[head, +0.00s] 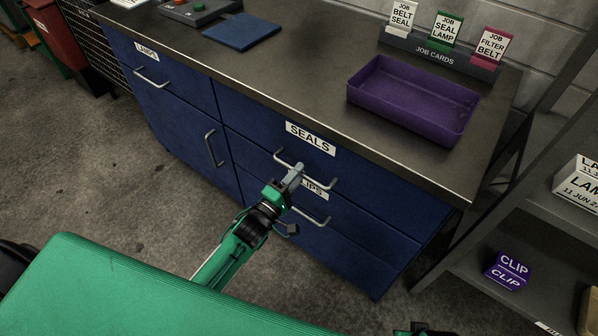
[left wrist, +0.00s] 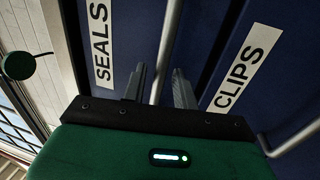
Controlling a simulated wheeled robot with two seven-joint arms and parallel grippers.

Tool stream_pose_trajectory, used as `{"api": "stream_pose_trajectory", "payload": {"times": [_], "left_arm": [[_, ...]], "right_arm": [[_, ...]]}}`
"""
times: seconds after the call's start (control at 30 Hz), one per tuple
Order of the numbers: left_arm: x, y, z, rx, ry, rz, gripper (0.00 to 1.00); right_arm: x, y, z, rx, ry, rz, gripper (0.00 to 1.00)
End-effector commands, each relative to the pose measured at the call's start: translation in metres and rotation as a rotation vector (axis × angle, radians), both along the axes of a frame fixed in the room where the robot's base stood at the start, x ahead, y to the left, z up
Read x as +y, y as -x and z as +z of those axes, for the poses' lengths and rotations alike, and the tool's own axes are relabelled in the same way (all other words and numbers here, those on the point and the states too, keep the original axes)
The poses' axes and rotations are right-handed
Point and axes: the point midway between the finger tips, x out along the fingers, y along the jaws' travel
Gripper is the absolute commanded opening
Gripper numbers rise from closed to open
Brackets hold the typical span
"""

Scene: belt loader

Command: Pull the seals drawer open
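The seals drawer (head: 345,170) is a blue drawer under the worktop, with a white SEALS label (head: 310,138) and a grey bar handle (head: 324,185). Its front looks flush with the cabinet. My left gripper (head: 297,172) is at this handle, covering its middle in the head view. In the left wrist view, the handle bar (left wrist: 168,45) runs between the two fingers of my left gripper (left wrist: 159,85), with a gap visible on each side. The SEALS label (left wrist: 103,45) is left of the bar. My right gripper is not clearly seen.
The clips drawer handle (head: 308,216) is just below my left gripper. A lamps drawer (head: 165,75) and a cupboard handle (head: 213,148) are to the left. A purple tray (head: 410,120) and card holder (head: 437,55) stand on the worktop. Shelves (head: 545,215) stand at right.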

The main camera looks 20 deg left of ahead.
Motion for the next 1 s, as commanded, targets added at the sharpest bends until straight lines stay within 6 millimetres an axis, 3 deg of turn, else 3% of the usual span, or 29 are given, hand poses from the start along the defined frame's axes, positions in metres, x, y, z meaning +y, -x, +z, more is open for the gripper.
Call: {"api": "stream_pose_trajectory", "payload": {"times": [0.43, 0.6, 1.0], "left_arm": [[-0.004, -0.0101, 0.0024, 0.001, 0.002, 0.0, 0.29], [-0.0038, -0.0099, 0.0023, 0.0, 0.001, 0.0, 0.0], [-0.0026, -0.0069, 0.0024, 0.002, -0.001, 0.0, 0.0]], "right_arm": [[-0.0002, -0.0005, 0.0005, -0.001, 0.001, 0.0, 0.36], [-0.0002, -0.0005, 0.0005, -0.001, 0.001, 0.0, 0.36], [-0.0001, -0.0008, 0.0018, -0.003, -0.001, 0.0, 0.36]]}}
